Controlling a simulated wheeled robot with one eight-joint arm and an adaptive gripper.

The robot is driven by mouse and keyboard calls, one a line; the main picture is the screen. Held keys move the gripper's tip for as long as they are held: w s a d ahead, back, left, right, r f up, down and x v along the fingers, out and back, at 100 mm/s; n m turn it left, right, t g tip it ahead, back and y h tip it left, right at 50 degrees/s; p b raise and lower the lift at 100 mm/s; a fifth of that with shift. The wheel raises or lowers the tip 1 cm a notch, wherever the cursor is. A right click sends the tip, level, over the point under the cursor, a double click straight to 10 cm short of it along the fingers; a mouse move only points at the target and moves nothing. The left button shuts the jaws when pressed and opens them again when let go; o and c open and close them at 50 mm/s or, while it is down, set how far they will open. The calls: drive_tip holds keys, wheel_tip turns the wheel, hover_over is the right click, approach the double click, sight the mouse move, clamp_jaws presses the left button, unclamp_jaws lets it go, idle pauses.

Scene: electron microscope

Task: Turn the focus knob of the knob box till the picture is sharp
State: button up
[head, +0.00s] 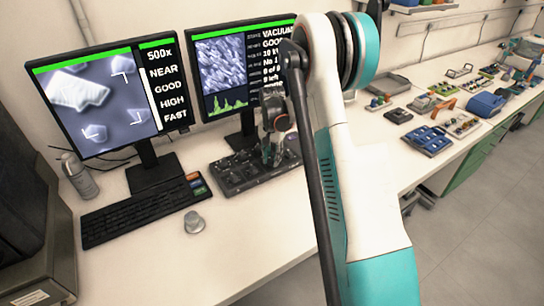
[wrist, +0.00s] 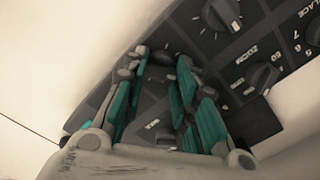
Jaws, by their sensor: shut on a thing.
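The dark knob box (head: 232,178) lies on the bench below the right screen. In the wrist view its face (wrist: 235,75) fills the upper right, with a knob marked ZOOM (wrist: 264,78) to the right of my gripper. My gripper (head: 270,152) points down at the box; in the wrist view its teal fingers (wrist: 160,68) close around a dark knob on its face. That knob is mostly hidden and its label cannot be read. The left screen (head: 108,92) shows pale flakes on grey, with the words NEAR, GOOD, HIGH and FAST at its side.
The right screen (head: 228,70) shows a grainy picture, a green graph and text. A black keyboard (head: 145,208), a small grey round piece (head: 194,222) and a bottle (head: 79,176) are on the bench. The bench front is clear. Trays of parts (head: 428,140) lie far right.

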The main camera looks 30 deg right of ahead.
drive_tip(key=shift+m, duration=0.4)
drive_tip(key=o, duration=1)
drive_tip(key=shift+o, duration=0.2)
wheel_tip(320, 180, up, 12)
idle(1.3)
